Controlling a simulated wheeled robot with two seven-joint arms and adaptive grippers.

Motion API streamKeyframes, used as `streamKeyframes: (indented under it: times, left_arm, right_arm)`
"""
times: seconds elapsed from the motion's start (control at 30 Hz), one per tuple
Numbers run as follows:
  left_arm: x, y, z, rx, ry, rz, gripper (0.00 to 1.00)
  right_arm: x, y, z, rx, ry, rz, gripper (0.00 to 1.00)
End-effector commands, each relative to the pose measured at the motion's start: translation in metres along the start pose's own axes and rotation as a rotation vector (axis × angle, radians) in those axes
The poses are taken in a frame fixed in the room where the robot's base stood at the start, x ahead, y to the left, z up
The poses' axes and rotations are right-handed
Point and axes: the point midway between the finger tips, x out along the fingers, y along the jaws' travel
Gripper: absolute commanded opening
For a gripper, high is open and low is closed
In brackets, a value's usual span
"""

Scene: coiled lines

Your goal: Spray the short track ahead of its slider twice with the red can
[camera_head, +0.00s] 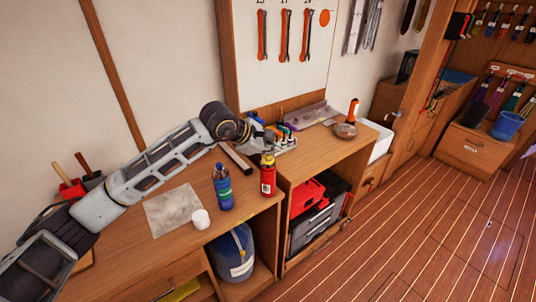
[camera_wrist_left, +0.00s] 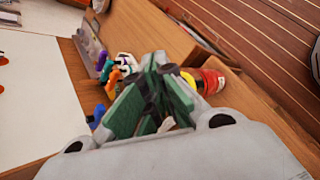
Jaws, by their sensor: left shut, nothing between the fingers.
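My left gripper (camera_head: 268,138) is shut and empty, above and behind the can in the head view. In the wrist view its green fingers (camera_wrist_left: 152,105) are together, and I cannot tell whether they touch the can. A narrow grey bar (camera_head: 236,158) lies on the bench under my arm, partly hidden. I cannot tell whether it is the short track, and no slider is clear.
A blue bottle (camera_head: 222,187), white round container (camera_head: 200,219) and grey sheet (camera_head: 173,210) are left of the can. A rack of colourful-handled tools (camera_head: 287,137) is close behind the gripper. A metal dish (camera_head: 345,131) and orange torch (camera_head: 352,110) stand farther right.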

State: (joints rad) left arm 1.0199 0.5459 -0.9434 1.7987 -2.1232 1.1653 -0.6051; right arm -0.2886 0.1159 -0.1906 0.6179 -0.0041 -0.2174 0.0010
Motion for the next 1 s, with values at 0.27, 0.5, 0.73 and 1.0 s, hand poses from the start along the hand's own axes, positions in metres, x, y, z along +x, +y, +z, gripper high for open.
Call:
streamKeyframes:
  times: [0.27, 0.5, 0.73, 1.0]
  left_arm:
    - [-0.003, 0.002, 0.001, -0.001, 0.003, -0.002, 0.0]
    - [-0.003, 0.003, 0.002, -0.001, 0.002, -0.001, 0.0]
    - [-0.007, 0.006, 0.005, 0.0, 0.001, 0.0, 0.0]
    - [-0.018, 0.015, 0.014, 0.0, 0.0, 0.0, 0.0]
  right_arm:
    - [0.004, -0.002, -0.001, 0.0, 0.002, -0.002, 0.4]
    - [0.003, -0.002, -0.001, 0.001, 0.003, -0.002, 0.4]
    - [0.002, -0.002, -0.001, 0.003, 0.003, -0.001, 0.4]
    - [-0.002, 0.003, -0.002, 0.003, 0.004, 0.003, 0.4]
